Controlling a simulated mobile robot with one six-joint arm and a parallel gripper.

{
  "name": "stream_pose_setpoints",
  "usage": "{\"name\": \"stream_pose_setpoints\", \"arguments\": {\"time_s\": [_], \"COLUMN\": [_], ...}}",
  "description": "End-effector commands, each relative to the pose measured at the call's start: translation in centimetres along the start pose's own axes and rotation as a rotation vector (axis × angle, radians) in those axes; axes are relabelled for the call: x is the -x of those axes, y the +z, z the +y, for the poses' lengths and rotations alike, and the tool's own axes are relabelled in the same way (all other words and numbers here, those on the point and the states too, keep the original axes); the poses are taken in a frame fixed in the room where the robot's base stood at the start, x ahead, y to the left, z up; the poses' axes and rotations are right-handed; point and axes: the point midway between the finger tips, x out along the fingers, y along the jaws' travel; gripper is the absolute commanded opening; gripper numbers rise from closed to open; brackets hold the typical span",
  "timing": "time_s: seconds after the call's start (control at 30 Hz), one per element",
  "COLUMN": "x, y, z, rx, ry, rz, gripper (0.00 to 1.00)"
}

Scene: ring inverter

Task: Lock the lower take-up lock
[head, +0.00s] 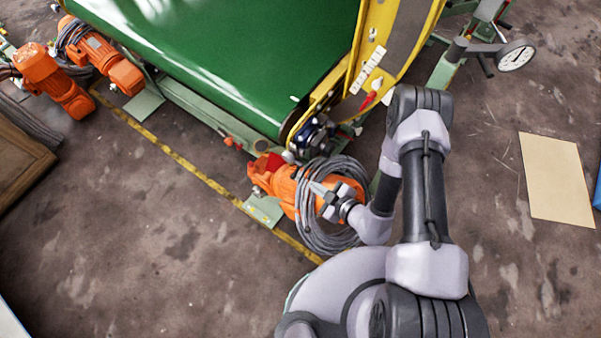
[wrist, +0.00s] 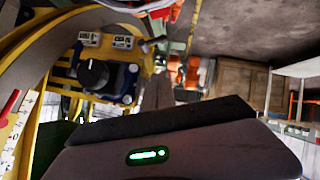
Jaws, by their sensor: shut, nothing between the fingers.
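My gripper (head: 318,190) is shut and empty, over an orange motor (head: 284,188) ringed by a grey cable coil (head: 330,240), beside the conveyor's near right corner. A blue unit with a black knob (head: 315,135) sits at that corner. The wrist view shows a similar black knob on a blue block (wrist: 95,75), apart from my gripper's grey body. A red lever (head: 368,102) lies by a white scale on the yellow frame; a red pointed part (wrist: 10,103) shows at the wrist view's left edge. I cannot tell which part is the lower take-up lock.
The green conveyor belt (head: 225,50) and its yellow guard (head: 400,35) rise behind my gripper. A handwheel (head: 515,55) stands at the upper right. More orange motors (head: 55,82) are at the left. Open floor lies at the lower left and on the right.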

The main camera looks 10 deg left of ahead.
Motion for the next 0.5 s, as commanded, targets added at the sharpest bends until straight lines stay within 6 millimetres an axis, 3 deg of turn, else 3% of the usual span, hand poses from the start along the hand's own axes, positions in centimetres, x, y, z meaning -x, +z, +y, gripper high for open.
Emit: {"name": "stream_pose_setpoints", "arguments": {"time_s": [0.17, 0.5], "x": [-1.0, -8.3], "y": [0.0, 0.1], "z": [-0.1, -0.2], "rx": [0.004, 0.007], "ry": [-0.004, -0.003], "rz": [0.003, 0.005], "gripper": [0.00, 0.00]}}
